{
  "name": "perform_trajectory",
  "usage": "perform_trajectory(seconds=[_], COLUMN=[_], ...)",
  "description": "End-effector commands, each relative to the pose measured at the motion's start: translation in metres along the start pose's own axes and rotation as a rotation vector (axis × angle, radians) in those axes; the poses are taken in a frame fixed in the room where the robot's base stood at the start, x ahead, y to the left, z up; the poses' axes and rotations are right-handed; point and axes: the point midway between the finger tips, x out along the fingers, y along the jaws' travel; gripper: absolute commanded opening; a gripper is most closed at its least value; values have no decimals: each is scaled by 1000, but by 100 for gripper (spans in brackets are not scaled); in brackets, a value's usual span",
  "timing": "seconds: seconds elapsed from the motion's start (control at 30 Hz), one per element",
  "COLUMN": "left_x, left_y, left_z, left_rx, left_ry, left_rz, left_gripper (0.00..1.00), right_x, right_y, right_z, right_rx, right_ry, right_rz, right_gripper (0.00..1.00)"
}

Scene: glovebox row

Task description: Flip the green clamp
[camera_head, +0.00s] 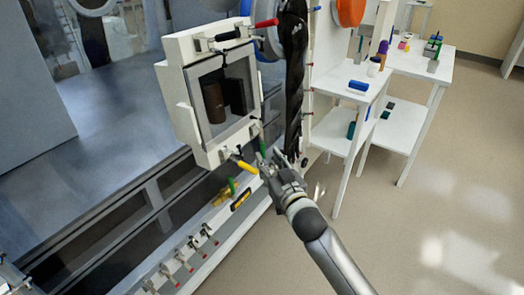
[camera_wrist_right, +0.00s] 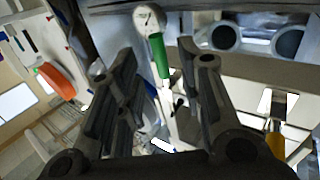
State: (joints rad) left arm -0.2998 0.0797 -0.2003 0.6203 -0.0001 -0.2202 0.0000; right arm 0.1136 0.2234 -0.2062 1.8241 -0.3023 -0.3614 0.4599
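The green clamp's handle (camera_head: 262,147) stands near the lower right corner of the white-framed door in the head view. In the right wrist view the green handle (camera_wrist_right: 160,60) hangs from a round pale mount, between my two fingers. My right gripper (camera_head: 265,160) is just below the handle in the head view, and its open fingers (camera_wrist_right: 158,72) show a clear gap. I cannot tell whether either finger touches the handle. A grey mechanical part at the lower left edge of the head view may be my left gripper (camera_head: 14,278); its fingers are unclear.
A yellow clamp handle (camera_head: 247,168) sits just left of my right gripper. A red handle (camera_head: 267,23) and a black handle (camera_head: 228,36) are on the door's top edge. Several red-handled clamps line the lower ledge. A white table (camera_head: 440,70) stands right; floor there is clear.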

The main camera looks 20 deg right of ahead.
Motion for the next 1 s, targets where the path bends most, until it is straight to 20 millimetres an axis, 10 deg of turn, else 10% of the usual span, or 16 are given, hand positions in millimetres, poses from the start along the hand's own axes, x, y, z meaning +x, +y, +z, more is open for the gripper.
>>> perform_trajectory(seconds=[0.3,0.73,1.0], left_x=[-1,-1,-1], left_y=[0,0,0], left_z=[1,1,1], left_rx=[0,0,0], left_ry=[-1,-1,-1], left_rz=[0,-1,-1], left_gripper=[0,0,0], right_x=[44,53,53], right_y=[0,-1,0], right_z=[0,1,1], right_rx=[0,1,1], right_ry=[-1,-1,-1], right_rz=[0,-1,0], right_gripper=[35,35,2])
